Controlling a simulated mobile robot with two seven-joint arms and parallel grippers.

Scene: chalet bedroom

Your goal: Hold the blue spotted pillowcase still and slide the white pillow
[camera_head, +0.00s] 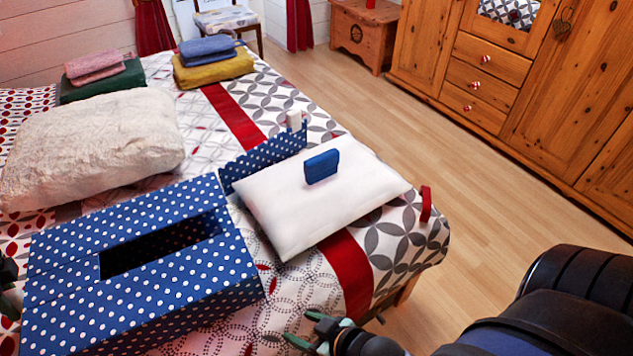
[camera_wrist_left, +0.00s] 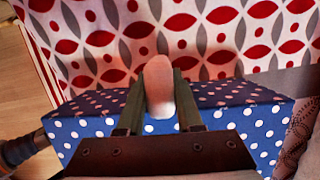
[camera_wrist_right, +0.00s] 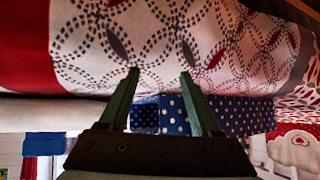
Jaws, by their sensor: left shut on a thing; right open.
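The blue spotted pillowcase (camera_head: 60,265) lies box-shaped on the bed, with a dark slot in its top and a spotted flap (camera_head: 262,160) at its far right end. The white pillow (camera_head: 290,215) lies flat to its right, outside it, its left edge close to the case. A blue block handle (camera_head: 322,167) stands on the pillow. My left gripper (camera_wrist_left: 158,80) is shut on a pale tab (camera_wrist_left: 159,98) at the case; in the head view it is mostly cut off at the left edge. My right gripper (camera_head: 303,328) is open and empty near the bed's front, apart from pillow and case.
A fluffy cream pillow (camera_head: 90,145) lies behind the case. Folded towels (camera_head: 213,68) sit at the far side of the bed. A white tab (camera_head: 294,120) stands by the flap, and a red tab (camera_head: 426,203) at the bed's right edge. The wooden floor (camera_head: 510,190) beyond is clear.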

